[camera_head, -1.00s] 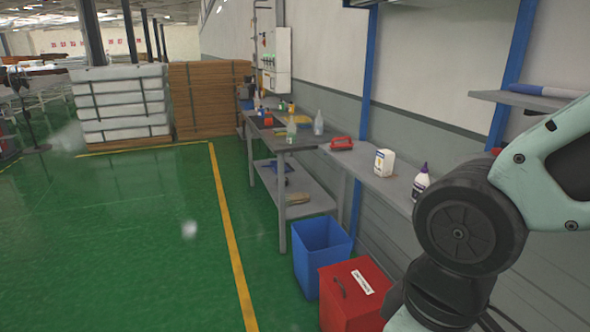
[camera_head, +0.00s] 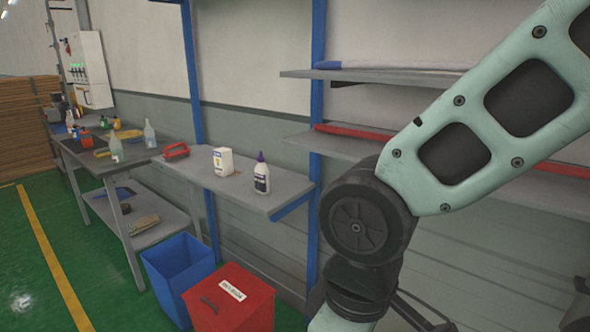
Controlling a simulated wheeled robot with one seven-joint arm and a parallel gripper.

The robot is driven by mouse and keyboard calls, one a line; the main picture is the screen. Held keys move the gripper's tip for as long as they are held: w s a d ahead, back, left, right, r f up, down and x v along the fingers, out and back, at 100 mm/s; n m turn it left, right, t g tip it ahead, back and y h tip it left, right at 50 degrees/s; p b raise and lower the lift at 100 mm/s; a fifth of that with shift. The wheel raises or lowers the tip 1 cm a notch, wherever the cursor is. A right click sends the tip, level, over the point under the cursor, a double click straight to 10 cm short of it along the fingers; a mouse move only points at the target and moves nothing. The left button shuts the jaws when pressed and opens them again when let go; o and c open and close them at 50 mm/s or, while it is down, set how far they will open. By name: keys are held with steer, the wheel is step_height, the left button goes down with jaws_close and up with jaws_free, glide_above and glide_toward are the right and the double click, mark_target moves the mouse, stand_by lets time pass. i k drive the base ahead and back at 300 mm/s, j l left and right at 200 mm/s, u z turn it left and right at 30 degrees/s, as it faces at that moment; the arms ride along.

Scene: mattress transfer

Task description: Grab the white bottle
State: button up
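A white bottle with a dark label and a purple cap (camera_head: 261,178) stands upright on a grey wall shelf (camera_head: 240,196), near the shelf's right end. A white container with a yellow and dark label (camera_head: 223,161) stands just left of it. My arm crosses the right side of the view, to the right of the bottle and apart from it. My gripper is not visible.
A red object (camera_head: 176,151) lies at the shelf's left end. A blue bin (camera_head: 178,275) and a red box (camera_head: 230,300) stand on the floor below. A workbench (camera_head: 130,158) with several bottles stands at left. Higher shelves (camera_head: 375,75) are at right. Green floor (camera_head: 40,225) is open at left.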

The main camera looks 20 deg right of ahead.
mark_target(262, 172)
steer(key=k+j, duration=0.1)
steer(key=j, duration=0.3)
steer(key=k+j+z, duration=0.1)
steer(key=j, duration=0.25)
steer(key=k+j, duration=0.1)
steer(key=j, duration=0.3)
steer(key=k+j, duration=0.1)
steer(key=j, duration=0.3)
steer(key=i+j+z, duration=0.1)
steer(key=j+z, duration=0.15)
steer(key=j, duration=0.6)
steer(key=j+z, duration=0.25)
steer(key=j, duration=0.6)
steer(key=i+j+z, duration=0.2)
steer(key=i+j, duration=0.15)
steer(key=j, duration=0.3)
steer(key=i+j, duration=0.15)
steer(key=j, duration=0.15)
steer(key=i+j+z, duration=0.15)
steer(key=j, duration=0.2)
steer(key=i+j+z, duration=0.1)
steer(key=j, duration=0.25)
steer(key=i+j+z, duration=0.1)
steer(key=j, duration=0.25)
steer(key=i+j, duration=0.15)
steer(key=j, duration=0.25)
steer(key=i+j+z, duration=0.3)
steer(key=i+j, duration=0.75)
steer(key=i, duration=0.5)
